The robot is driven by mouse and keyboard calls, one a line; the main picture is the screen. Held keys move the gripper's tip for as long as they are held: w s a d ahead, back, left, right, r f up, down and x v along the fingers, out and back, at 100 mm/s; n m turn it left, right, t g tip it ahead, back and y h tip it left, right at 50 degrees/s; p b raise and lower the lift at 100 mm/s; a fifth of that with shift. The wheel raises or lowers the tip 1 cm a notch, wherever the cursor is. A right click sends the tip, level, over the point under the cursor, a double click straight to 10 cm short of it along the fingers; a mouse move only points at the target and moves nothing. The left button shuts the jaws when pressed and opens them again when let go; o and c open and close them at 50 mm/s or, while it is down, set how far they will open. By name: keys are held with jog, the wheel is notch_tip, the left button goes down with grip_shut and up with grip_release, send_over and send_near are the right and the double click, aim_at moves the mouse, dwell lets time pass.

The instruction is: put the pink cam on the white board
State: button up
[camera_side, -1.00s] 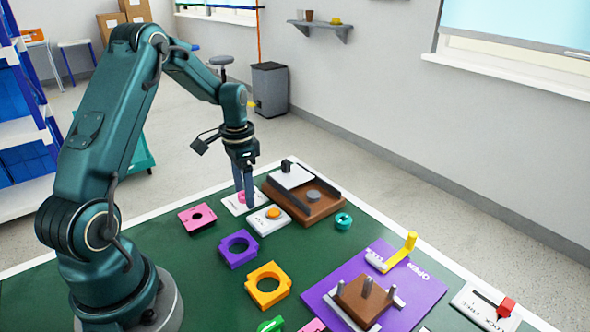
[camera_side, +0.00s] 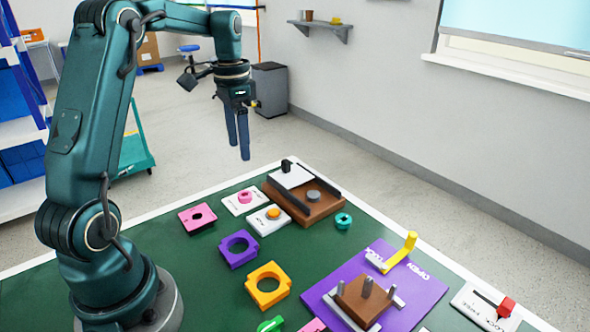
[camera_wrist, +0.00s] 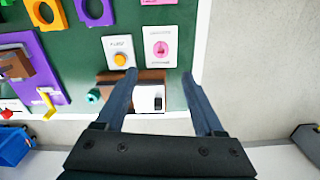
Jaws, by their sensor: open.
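A small rounded pink piece (camera_side: 245,197), which looks like the pink cam, sits on the white board (camera_side: 234,208) near the table's far edge. In the wrist view the pink piece (camera_wrist: 159,49) lies on the middle of the white board (camera_wrist: 151,33), which carries dark marks. My gripper (camera_side: 240,152) is raised in the air above and behind the far edge of the table, clear of the board. In the wrist view my gripper (camera_wrist: 157,78) has its fingers wide apart with nothing held between them.
A white plate with an orange button (camera_side: 265,227) and a brown box with a white lid (camera_side: 318,212) stand close by. A pink square plate with a hole (camera_side: 187,213), purple ring (camera_side: 232,260), orange ring (camera_side: 254,293) and teal ring (camera_side: 343,221) lie on the green table.

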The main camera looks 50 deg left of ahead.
jog(key=s+d+r+t, duration=0.1)
jog(key=s+d+r, duration=0.1)
jog(key=d, duration=0.4)
jog(key=s+d+r+t, duration=0.1)
jog(key=s+d+r, duration=0.15)
jog(key=d, duration=0.25)
jog(key=s+d+f+n+t, duration=0.1)
jog(key=s+d+t, duration=0.2)
jog(key=s+d, duration=0.5)
jog(key=shift+f+t, duration=0.3)
jog(key=shift+f, duration=0.1)
jog(key=shift+a, duration=0.1)
